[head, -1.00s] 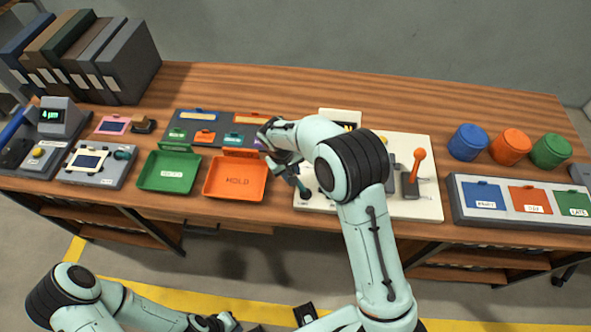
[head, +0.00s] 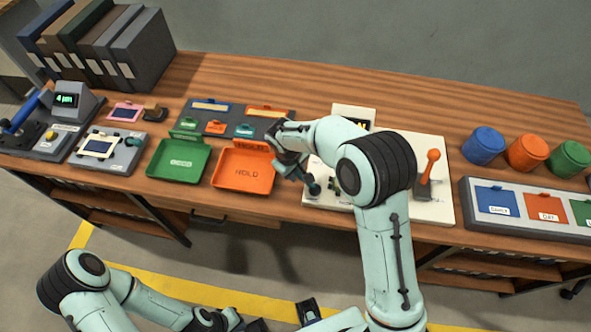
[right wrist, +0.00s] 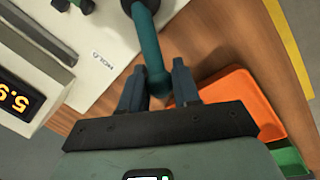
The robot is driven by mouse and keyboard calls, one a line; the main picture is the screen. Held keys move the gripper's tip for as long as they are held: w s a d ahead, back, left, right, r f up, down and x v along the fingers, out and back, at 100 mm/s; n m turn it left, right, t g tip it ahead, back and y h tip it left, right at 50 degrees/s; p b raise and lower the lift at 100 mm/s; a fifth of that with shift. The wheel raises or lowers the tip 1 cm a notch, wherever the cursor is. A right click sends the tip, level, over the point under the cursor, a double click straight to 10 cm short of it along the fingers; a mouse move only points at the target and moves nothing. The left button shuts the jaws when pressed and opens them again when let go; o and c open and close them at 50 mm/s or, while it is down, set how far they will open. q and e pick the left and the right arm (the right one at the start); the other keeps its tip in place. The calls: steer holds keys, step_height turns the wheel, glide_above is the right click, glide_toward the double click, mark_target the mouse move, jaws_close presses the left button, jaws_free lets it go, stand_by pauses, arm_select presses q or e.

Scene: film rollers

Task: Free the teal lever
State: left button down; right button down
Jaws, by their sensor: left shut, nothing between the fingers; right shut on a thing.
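The teal lever (right wrist: 150,50) shows in the right wrist view as a dark teal shaft with a rounded end, leaning out from the white panel (right wrist: 92,55) past its edge. My right gripper (right wrist: 158,84) is shut on its rounded end, one finger on each side. In the head view my right gripper (head: 298,172) is at the left edge of the white panel (head: 437,205), and my arm hides much of the panel and most of the lever. My left gripper (head: 226,320) is low at the bottom of the head view, shut and empty, away from the table.
An orange lever (head: 429,165) stands on the panel's right part. An orange HOLD tray (head: 243,172) lies just left of my right gripper, with a green tray (head: 180,161) beyond it. Blue, orange and green canisters (head: 527,153) stand at the right.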

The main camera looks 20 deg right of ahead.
steer(key=c, duration=0.9)
jaws_free()
steer(key=shift+o, duration=0.2)
steer(key=shift+r, duration=0.15)
step_height(320, 180, up, 13)
steer(key=s+a, duration=0.1)
steer(key=a, duration=0.1)
steer(key=shift+a+p, duration=0.25)
steer(key=shift+p, duration=0.15)
